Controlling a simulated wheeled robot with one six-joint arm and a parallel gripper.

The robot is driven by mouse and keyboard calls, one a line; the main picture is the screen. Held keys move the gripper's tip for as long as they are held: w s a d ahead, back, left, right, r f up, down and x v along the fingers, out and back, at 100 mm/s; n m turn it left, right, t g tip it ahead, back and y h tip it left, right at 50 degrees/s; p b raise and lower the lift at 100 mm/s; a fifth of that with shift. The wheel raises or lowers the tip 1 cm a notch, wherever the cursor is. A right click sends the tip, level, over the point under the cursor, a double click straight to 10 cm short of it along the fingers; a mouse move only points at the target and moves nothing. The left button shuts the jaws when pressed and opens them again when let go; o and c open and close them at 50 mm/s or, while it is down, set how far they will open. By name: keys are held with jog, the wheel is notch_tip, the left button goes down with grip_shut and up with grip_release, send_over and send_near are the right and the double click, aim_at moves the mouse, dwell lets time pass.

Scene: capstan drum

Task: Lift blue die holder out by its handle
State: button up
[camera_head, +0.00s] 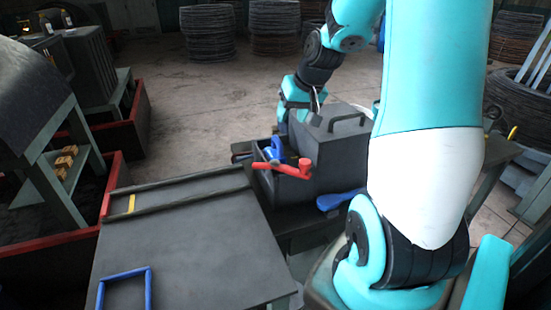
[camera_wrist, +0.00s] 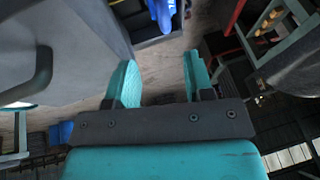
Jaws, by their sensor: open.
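A blue part (camera_head: 275,149), which looks like the blue die holder, sits in the dark grey box (camera_head: 280,185), partly hidden behind a red lever (camera_head: 290,167). A blue part also shows at the top edge of the wrist view (camera_wrist: 163,12), cut off by the frame; its handle is not clear. My gripper (camera_head: 298,112) is above and behind the box, beside a grey lid with a handle. In the wrist view, the two teal fingers (camera_wrist: 160,78) are apart with nothing between them. My gripper is not touching the blue part.
The raised grey lid (camera_head: 340,145) with its bar handle (camera_head: 347,122) stands just right of my gripper. A blue lever (camera_head: 340,198) sticks out at the box's front right. A grey table (camera_head: 190,245) with a blue outline is at the front left. Wire coils stand behind.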

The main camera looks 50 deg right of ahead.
aim_at(278, 139)
jog(key=shift+a+p+x, duration=0.15)
jog(key=shift+p+x, duration=0.35)
jog(key=shift+x, duration=1.15)
jog(key=shift+a+p+x, duration=0.15)
jog(key=shift+p+x, duration=0.35)
jog(key=shift+x, duration=1.1)
jog(key=shift+a+p+x, duration=0.15)
jog(key=shift+p+x, duration=0.35)
jog(key=shift+x, duration=1.15)
grip_shut()
jog(key=shift+r, duration=0.1)
